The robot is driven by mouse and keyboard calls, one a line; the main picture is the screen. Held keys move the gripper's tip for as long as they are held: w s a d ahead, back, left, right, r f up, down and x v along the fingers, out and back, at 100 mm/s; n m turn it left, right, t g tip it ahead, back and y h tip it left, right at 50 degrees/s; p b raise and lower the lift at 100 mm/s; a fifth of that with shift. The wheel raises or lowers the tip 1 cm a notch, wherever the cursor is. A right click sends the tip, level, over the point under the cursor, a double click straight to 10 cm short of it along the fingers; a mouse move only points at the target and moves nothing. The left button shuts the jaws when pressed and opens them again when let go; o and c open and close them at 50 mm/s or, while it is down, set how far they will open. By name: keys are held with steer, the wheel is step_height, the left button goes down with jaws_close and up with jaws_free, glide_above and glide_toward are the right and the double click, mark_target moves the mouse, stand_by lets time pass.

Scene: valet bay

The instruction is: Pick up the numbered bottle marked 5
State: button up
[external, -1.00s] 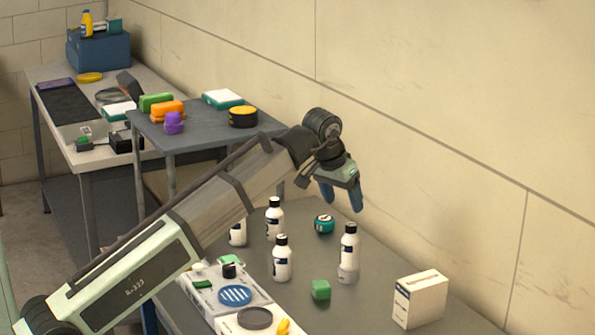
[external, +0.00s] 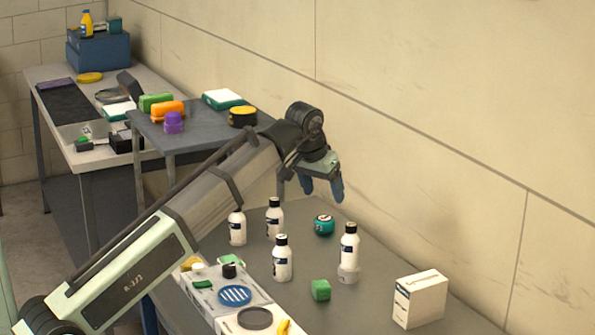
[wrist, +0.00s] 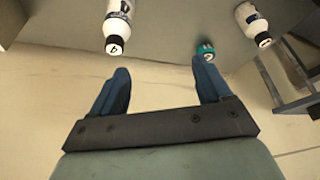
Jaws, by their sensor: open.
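Several white bottles with black caps stand upright on the grey table. One bottle (external: 348,249) stands in a pale ring at the right, one (external: 282,262) is nearer the front, and two, a back bottle (external: 274,220) and a left bottle (external: 237,230), stand farther left. No number 5 is readable on any of them. My gripper (external: 322,187) is open and empty above the back of the table, near the wall. In the wrist view its blue fingers (wrist: 161,68) are apart. A bottle with a marked cap (wrist: 118,25) shows upper left, another bottle (wrist: 253,22) upper right; their marks are unclear.
A teal round container (external: 324,225) stands among the bottles. A tray with a blue striped disc (external: 235,295) is at the front left. The beige wall borders the table behind.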

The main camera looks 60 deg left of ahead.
steer(key=s+a+f+n, duration=0.1)
steer(key=s+a, duration=0.2)
steer(key=a, duration=0.4)
steer(key=s+a+n, duration=0.1)
steer(key=s+a, duration=0.3)
steer(key=a, duration=0.3)
glide_toward(237, 219)
steer(key=shift+n+y, duration=0.3)
steer(key=shift+y, duration=0.1)
steer(key=shift+a+x, duration=0.2)
steer(key=shift+x, duration=2.7)
steer(key=shift+a+x, duration=0.15)
steer(key=shift+x, duration=2.75)
steer(key=shift+w+r, duration=0.1)
steer(key=shift+r, duration=0.05)
steer(key=c, duration=1.2)
